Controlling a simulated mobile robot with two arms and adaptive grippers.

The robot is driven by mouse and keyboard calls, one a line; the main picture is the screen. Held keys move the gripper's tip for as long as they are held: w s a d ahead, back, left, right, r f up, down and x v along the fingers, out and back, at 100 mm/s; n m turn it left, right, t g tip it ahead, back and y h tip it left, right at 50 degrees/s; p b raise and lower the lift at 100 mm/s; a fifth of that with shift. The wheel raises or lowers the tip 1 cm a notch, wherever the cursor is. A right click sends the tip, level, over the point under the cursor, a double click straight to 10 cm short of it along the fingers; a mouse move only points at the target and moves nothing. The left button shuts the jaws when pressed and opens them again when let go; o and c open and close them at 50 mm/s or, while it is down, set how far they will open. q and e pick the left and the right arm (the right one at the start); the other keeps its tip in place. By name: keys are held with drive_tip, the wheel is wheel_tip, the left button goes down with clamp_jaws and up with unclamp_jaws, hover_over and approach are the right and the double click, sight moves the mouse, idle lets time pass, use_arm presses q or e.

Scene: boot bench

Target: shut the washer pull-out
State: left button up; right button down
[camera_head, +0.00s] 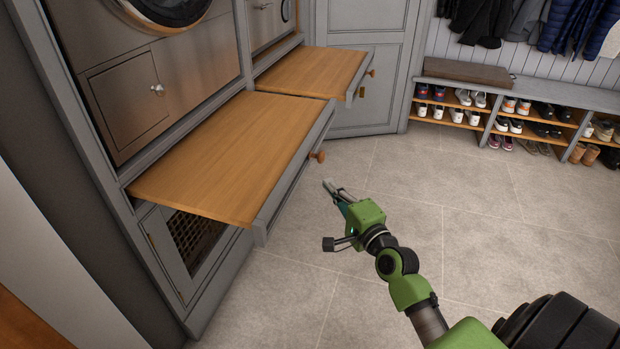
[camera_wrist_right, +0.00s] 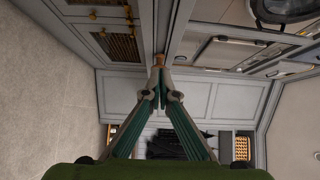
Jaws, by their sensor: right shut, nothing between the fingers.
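The near pull-out (camera_head: 215,150) is a wooden shelf with a grey front panel and a round wooden knob (camera_head: 318,156). It stands far out of the grey cabinet, below a front-loading machine (camera_head: 165,75). A second pull-out (camera_head: 310,70), with its own knob (camera_head: 371,72), is also out farther back. I cannot tell which one belongs to the washer. My right gripper (camera_head: 328,184) is shut and empty, just in front of the near pull-out's front and knob. In the right wrist view its fingertips (camera_wrist_right: 161,78) meet, with a wooden knob (camera_wrist_right: 159,59) just beyond. My left gripper is not in view.
A lower door with a lattice panel (camera_head: 193,240) is under the near pull-out. The tiled floor (camera_head: 480,235) is clear to the right. A shoe bench (camera_head: 565,97) with several pairs of shoes stands at the back right, below hanging coats (camera_head: 490,20).

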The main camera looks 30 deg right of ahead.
sight(303, 168)
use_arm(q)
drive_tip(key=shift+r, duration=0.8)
use_arm(e)
drive_tip(key=shift+w+a, duration=0.4)
drive_tip(key=shift+w, duration=0.7)
drive_tip(key=shift+w+a, duration=0.35)
drive_tip(key=shift+w, duration=0.7)
drive_tip(key=shift+w+a, duration=0.4)
drive_tip(key=shift+w, duration=0.7)
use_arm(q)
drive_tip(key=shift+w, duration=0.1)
